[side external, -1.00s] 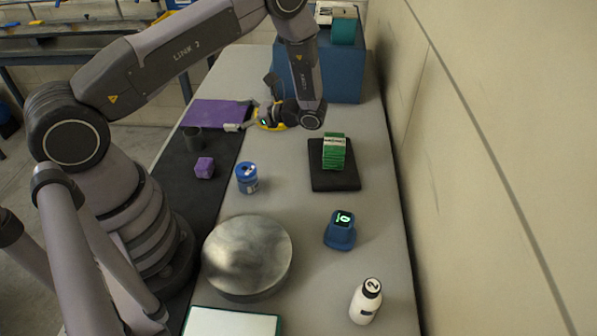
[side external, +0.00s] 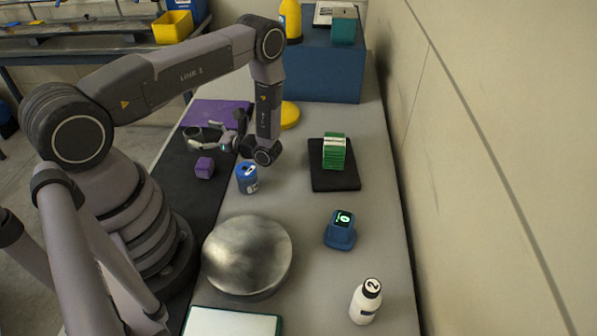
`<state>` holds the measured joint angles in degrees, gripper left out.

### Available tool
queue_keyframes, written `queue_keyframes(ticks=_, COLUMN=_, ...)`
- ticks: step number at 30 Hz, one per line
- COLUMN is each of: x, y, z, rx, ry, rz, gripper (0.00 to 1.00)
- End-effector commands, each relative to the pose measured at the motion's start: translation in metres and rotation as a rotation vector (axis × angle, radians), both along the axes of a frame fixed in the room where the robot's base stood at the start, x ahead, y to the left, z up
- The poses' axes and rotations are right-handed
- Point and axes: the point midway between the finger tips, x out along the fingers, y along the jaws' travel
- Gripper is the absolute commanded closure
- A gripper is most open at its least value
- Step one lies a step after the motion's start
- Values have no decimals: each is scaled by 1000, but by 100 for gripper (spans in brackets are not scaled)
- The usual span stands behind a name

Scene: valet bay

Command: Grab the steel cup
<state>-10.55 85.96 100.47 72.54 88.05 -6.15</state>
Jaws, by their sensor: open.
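The steel cup (side external: 191,132) is a small dark grey cup standing on the black mat at the left side of the table. Only its upper part shows clearly; my gripper's near finger covers its lower part. My gripper (side external: 205,136) is open, turned sideways with its fingers pointing left toward the cup. The fingertips are at or just beside the cup's right side. I cannot tell whether they touch it or how far the cup is between them.
A purple block (side external: 204,167) and a blue can (side external: 247,178) stand close by, nearer the camera. A purple sheet (side external: 218,108) lies behind. A yellow disc (side external: 290,114), a black pad (side external: 334,179) with green blocks (side external: 334,151), and a round metal plate (side external: 247,255) also occupy the table.

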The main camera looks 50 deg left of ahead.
Motion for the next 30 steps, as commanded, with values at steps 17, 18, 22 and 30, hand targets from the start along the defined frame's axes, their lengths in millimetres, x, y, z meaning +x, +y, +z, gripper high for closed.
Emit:
queue_keyframes(ticks=17, x=-18, y=30, z=-1, rx=0, ry=0, rz=0, gripper=25)
queue_keyframes(ticks=18, x=-18, y=30, z=-1, rx=0, ry=0, rz=0, gripper=30)
queue_keyframes(ticks=22, x=-18, y=30, z=-1, rx=0, ry=0, rz=0, gripper=47)
queue_keyframes(ticks=30, x=-18, y=30, z=-1, rx=0, ry=0, rz=0, gripper=82)
